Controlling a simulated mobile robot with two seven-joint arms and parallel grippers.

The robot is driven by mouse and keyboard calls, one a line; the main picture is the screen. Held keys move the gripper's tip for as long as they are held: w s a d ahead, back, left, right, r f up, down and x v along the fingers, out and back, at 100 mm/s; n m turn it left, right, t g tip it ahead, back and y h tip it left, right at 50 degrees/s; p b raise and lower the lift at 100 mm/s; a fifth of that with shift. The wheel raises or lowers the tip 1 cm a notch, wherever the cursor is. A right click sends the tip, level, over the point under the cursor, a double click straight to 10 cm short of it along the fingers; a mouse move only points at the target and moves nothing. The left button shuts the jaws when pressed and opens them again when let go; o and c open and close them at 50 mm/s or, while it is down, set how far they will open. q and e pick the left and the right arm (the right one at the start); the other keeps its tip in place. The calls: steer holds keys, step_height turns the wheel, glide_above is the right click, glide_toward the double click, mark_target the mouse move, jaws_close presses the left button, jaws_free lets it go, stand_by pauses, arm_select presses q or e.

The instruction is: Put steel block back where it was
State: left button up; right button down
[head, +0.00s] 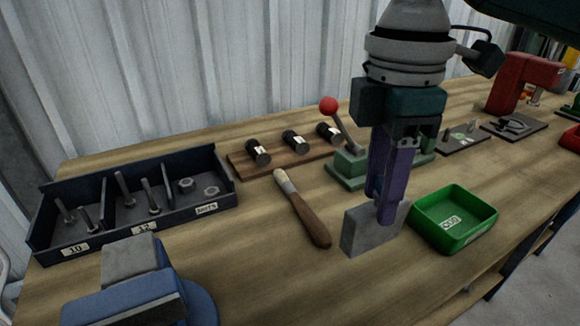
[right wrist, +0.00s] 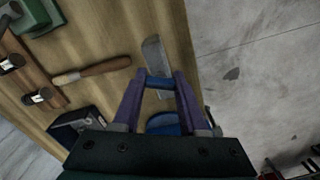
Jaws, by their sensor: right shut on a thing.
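The steel block (head: 371,228) is a plain grey slab, upright on its long edge at or just over the wooden bench, between the wooden-handled tool and the green tray. My right gripper (head: 388,212) points down with its purple fingers at the top of the block, shut on it. I cannot tell whether its underside touches the bench. In the right wrist view the block (right wrist: 154,52) shows as a narrow grey strip running past the fingertips (right wrist: 161,80), which cover part of it. My left gripper is in neither view.
A green tray (head: 422,229) stands right of the block; the wooden-handled tool (head: 304,212) lies left. Behind are a green lever press (head: 348,165) and a wooden rack (head: 243,164) with black cylinders. A blue vise (head: 130,300) and a hardware bin (head: 220,178) are left. Bare bench lies front centre.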

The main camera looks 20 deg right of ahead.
mark_target(367, 245)
step_height(367, 245, down, 9)
steer(key=shift+b, duration=0.6)
steer(key=shift+f, duration=0.15)
steer(key=shift+f, duration=0.15)
steer(key=shift+c, duration=2.2)
jaws_free()
